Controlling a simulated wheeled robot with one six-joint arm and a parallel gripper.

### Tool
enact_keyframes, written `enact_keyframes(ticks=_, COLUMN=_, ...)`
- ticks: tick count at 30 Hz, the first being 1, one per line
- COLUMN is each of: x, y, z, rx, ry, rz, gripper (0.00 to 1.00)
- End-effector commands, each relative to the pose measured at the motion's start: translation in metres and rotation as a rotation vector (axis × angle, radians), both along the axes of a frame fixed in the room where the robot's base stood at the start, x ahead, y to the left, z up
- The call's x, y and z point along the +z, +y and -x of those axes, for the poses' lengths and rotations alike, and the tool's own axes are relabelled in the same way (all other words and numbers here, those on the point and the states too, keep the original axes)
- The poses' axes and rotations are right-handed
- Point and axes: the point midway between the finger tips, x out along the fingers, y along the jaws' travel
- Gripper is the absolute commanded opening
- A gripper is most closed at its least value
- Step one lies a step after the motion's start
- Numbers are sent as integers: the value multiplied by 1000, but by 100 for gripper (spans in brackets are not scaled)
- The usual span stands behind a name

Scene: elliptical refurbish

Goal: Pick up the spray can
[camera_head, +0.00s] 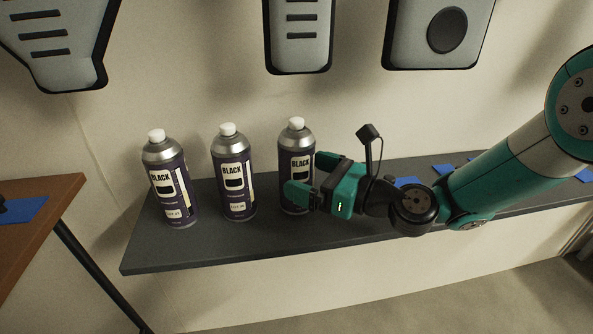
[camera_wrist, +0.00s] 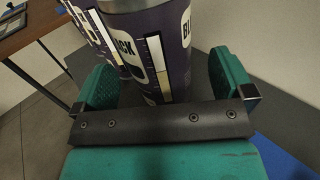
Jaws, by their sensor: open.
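Three purple spray cans with silver tops, white caps and "BLACK" labels stand upright in a row on a dark grey shelf (camera_head: 190,247). They are the left can (camera_head: 170,180), the middle can (camera_head: 233,172) and the right can (camera_head: 296,150). My gripper (camera_head: 305,177) is level with the lower half of the right can, its fingers open at either side of it. In the wrist view, the right can (camera_wrist: 158,50) stands between the two green fingers (camera_wrist: 162,85), with a gap visible toward the right finger. Contact on the left is unclear. The can's top is cut off there.
Blue patches (camera_head: 408,182) lie on the shelf behind my arm. A brown table (camera_head: 38,215) stands at the left, apart from the shelf. Grey panels (camera_head: 300,35) hang on the wall above the cans. The shelf's front left is clear.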

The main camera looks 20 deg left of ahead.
Motion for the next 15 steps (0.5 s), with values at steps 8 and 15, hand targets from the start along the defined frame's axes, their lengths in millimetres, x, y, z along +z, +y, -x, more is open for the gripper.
enact_keyframes(ticks=8, x=0, y=29, z=-3, rx=0, ry=-1, rz=-1, gripper=99)
enact_keyframes(ticks=15, x=0, y=28, z=-4, rx=0, ry=0, rz=0, gripper=88)
